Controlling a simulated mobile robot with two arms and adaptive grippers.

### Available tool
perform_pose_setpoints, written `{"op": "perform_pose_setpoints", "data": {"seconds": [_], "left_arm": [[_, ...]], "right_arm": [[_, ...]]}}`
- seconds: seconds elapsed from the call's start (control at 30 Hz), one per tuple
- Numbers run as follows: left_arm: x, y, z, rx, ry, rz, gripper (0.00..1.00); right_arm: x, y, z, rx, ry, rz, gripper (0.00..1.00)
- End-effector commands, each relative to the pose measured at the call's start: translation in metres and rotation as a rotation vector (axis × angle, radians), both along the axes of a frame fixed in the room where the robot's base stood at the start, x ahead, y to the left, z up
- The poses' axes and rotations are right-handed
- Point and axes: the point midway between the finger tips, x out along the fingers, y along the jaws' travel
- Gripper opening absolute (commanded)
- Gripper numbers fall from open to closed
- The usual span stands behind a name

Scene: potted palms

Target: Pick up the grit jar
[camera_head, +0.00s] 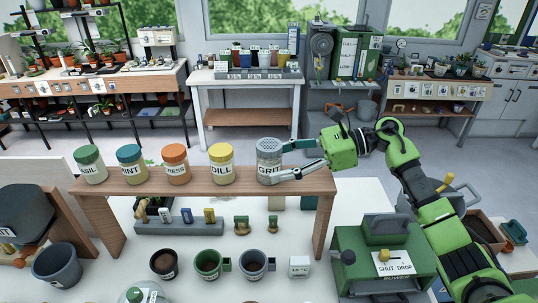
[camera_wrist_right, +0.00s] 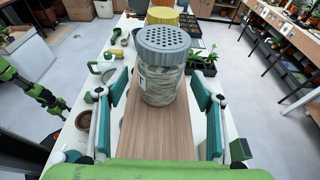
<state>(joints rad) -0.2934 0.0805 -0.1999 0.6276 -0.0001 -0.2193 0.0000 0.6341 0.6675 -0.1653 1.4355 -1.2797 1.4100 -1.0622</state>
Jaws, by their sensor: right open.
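The grit jar (camera_head: 269,152) is clear with a grey perforated lid and a label reading GRIT. It stands upright at the right end of the wooden shelf (camera_head: 130,184). My right gripper (camera_head: 279,163) comes in from the right, open, with one finger behind the jar and one in front of it. In the right wrist view the jar (camera_wrist_right: 160,80) stands between the tips of the open fingers (camera_wrist_right: 157,88), with gaps on both sides. My left gripper is not seen in the head view.
An oil jar (camera_head: 221,166) with a yellow lid stands left of the grit jar, then the orange-lidded (camera_head: 176,168), blue-lidded (camera_head: 131,168) and green-lidded (camera_head: 90,168) jars. Pots and tools sit below the shelf. A green SHUT DROP box (camera_head: 384,258) is at right.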

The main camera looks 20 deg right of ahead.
Motion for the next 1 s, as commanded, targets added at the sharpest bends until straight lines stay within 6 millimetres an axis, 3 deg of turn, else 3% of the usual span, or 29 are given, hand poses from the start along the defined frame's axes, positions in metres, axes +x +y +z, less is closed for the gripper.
{"op": "perform_pose_setpoints", "data": {"seconds": [0.1,0.37,0.53,0.87,1.0], "left_arm": [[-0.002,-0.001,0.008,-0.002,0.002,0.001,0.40],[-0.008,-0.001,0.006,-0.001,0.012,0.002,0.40],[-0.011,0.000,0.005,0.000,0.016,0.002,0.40],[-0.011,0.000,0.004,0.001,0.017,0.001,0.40],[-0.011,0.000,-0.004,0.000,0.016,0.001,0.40]], "right_arm": [[0.002,0.011,-0.002,0.000,0.001,0.002,0.61],[0.003,0.012,-0.005,-0.001,0.000,0.000,0.61],[0.003,0.012,-0.005,-0.001,0.000,0.000,0.17],[0.004,0.012,-0.002,-0.001,-0.002,0.000,0.16],[0.004,0.011,0.012,-0.002,-0.006,-0.001,0.16]]}}
